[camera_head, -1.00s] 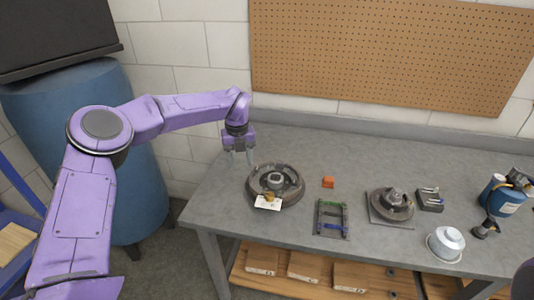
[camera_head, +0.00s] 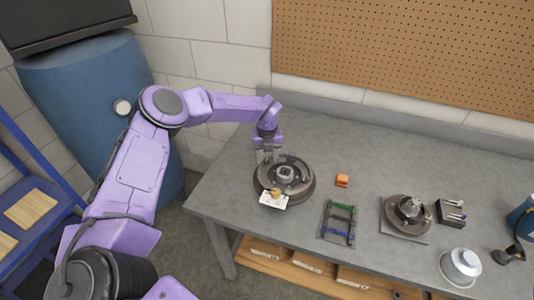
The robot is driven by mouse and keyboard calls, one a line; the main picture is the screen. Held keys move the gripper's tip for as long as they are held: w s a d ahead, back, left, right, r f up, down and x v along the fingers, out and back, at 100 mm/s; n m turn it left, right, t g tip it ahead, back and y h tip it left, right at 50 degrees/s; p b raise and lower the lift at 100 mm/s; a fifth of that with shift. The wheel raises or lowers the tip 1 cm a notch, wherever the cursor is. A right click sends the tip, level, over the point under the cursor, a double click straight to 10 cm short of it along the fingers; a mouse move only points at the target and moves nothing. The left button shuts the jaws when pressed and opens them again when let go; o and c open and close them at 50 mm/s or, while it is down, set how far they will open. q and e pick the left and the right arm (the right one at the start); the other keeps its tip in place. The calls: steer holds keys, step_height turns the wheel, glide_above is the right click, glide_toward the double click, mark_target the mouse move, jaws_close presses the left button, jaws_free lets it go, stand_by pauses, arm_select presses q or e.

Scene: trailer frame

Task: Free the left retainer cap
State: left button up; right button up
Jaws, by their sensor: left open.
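A dark round brake-like hub (camera_head: 306,190) lies on the left part of the grey bench. A grey cap-like centre piece (camera_head: 285,174) sits in its middle; I take it as the left retainer cap. A small brass-coloured piece and a white tag (camera_head: 273,199) are at the hub's front edge. My left gripper (camera_head: 268,157) points down at the hub's back-left rim, its fingers open and nothing visible between them. Whether the fingertips touch the rim cannot be told. My right gripper is out of view.
An orange block (camera_head: 342,181) and a dark rack with green and blue bars (camera_head: 339,222) lie right of the hub. A second hub (camera_head: 408,213), a tool block (camera_head: 451,213) and a silver cap on a dish (camera_head: 462,265) stand further right. The back of the bench is clear.

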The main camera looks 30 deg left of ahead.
arm_select(q)
steer(key=shift+w+f, duration=0.35)
steer(key=shift+f, duration=0.2)
steer(key=shift+s+r, duration=0.3)
steer(key=shift+s, duration=0.1)
steer(key=shift+c, duration=0.7)
steer(key=shift+s, duration=0.1)
steer(key=c, duration=0.5)
jaws_close()
steer(key=shift+f, duration=0.1)
